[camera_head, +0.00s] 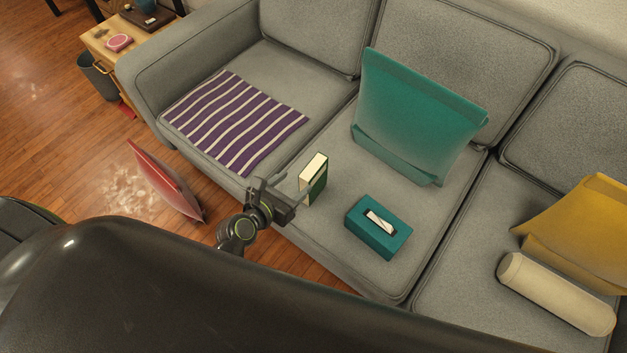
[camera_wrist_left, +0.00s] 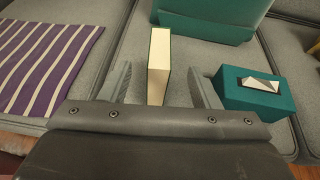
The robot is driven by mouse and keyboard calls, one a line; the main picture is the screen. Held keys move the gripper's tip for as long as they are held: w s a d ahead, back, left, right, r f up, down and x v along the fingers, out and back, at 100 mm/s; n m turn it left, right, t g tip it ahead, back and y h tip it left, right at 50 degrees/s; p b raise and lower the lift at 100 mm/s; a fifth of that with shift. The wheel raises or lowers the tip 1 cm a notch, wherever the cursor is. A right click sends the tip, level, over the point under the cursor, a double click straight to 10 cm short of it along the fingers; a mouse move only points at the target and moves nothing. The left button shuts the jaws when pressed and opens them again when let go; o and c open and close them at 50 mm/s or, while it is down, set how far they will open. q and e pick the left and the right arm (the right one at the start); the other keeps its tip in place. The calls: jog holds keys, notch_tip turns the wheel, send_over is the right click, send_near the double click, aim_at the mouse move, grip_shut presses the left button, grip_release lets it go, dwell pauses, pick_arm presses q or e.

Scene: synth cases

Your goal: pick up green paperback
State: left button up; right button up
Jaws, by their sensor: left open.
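The green paperback (camera_head: 314,180) stands upright on the middle sofa seat, with cream page edges and a green cover. In the left wrist view the paperback (camera_wrist_left: 159,66) shows its pale page side between my two fingers. My left gripper (camera_head: 290,189) is open at the seat's front edge, just beside the book. In the wrist view its fingertips (camera_wrist_left: 158,82) lie on either side of the book, with gaps on both sides. The book's lower part is hidden behind the gripper body in the wrist view. My right gripper is not in view.
A teal tissue box (camera_head: 379,227) sits right of the book. A teal cushion (camera_head: 418,116) leans behind. A purple striped cloth (camera_head: 235,122) lies on the left seat. A cream roll (camera_head: 556,293) and mustard cushion (camera_head: 580,232) are far right. A red cushion (camera_head: 165,180) is on the floor.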

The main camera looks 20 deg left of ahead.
aim_at(312, 168)
pick_arm(q)
jog(key=x, duration=0.5)
jog(key=shift+b, duration=0.35)
jog(key=shift+w+d+f, duration=0.2)
jog(key=shift+w+f, duration=0.1)
jog(key=shift+w, duration=0.2)
jog(key=shift+b+x, duration=0.75)
jog(key=shift+x, duration=1.35)
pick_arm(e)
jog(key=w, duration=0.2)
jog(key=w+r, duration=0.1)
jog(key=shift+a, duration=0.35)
pick_arm(q)
grip_shut()
